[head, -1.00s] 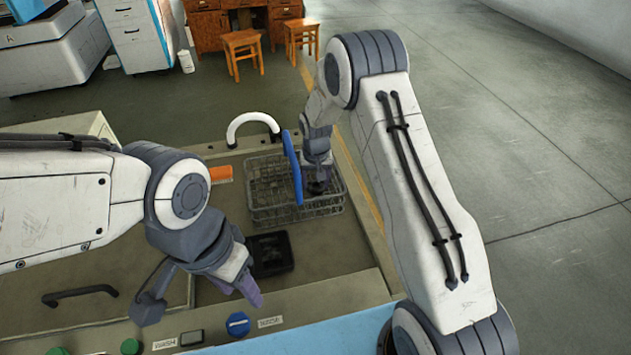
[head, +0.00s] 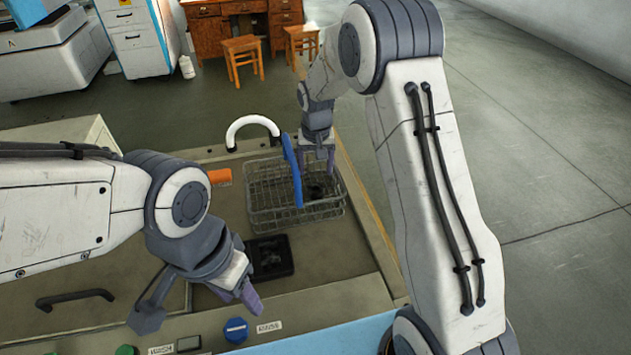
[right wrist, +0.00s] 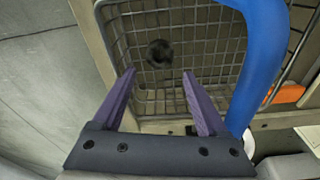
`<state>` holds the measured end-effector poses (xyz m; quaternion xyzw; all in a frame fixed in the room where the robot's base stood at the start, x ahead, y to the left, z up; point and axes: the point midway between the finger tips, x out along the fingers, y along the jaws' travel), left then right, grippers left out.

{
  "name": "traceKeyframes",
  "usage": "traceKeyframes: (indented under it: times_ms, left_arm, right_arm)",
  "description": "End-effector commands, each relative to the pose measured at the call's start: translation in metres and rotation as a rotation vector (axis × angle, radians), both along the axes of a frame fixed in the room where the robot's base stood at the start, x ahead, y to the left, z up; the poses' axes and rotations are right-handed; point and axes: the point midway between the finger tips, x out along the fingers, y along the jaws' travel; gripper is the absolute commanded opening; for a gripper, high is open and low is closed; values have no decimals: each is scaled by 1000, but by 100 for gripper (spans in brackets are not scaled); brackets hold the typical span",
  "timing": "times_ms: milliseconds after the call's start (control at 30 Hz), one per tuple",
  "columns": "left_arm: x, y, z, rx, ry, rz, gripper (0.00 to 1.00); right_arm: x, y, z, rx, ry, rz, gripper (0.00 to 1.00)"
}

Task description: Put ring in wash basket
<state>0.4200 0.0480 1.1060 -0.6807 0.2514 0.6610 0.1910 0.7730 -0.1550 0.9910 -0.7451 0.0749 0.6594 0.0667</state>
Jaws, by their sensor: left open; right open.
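The wire wash basket (head: 262,213) sits on the bench top, with a blue handle (head: 291,170) arching over it. A small dark ring (right wrist: 159,53) lies on the mesh inside the basket. In the head view it is only a dark patch in the right part of the basket. My right gripper (head: 320,158) is open and empty just above the basket's right part; in the right wrist view its purple fingers (right wrist: 162,100) are spread, with the ring apart from them, beyond the tips. My left gripper (head: 200,306) is open and empty over the bench's front edge.
A black square tray (head: 270,257) lies in front of the basket. A white curved spout (head: 252,122) stands behind it, and an orange block (head: 219,177) lies to its left. A blue knob (head: 236,330) is on the front panel.

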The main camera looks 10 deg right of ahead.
Motion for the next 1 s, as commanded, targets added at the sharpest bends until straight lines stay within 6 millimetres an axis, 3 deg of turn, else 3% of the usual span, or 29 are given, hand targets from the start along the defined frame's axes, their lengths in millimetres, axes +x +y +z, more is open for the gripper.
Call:
traceKeyframes:
  times_ms: [100, 300, 833, 1000]
  left_arm:
    - [0, 0, -4, 0, 0, 0, 50]
    - [0, 0, -6, 0, 0, 0, 50]
    - [0, 0, -5, 0, 0, 0, 50]
    - [0, 0, -5, 0, 0, 0, 50]
  right_arm:
    - [-2, 1, 20, 0, -4, 0, 76]
    - [-5, 1, 36, 0, 1, 1, 76]
    - [-7, 0, 38, 0, 0, 2, 76]
    - [-32, -6, 47, 3, -15, 29, 76]
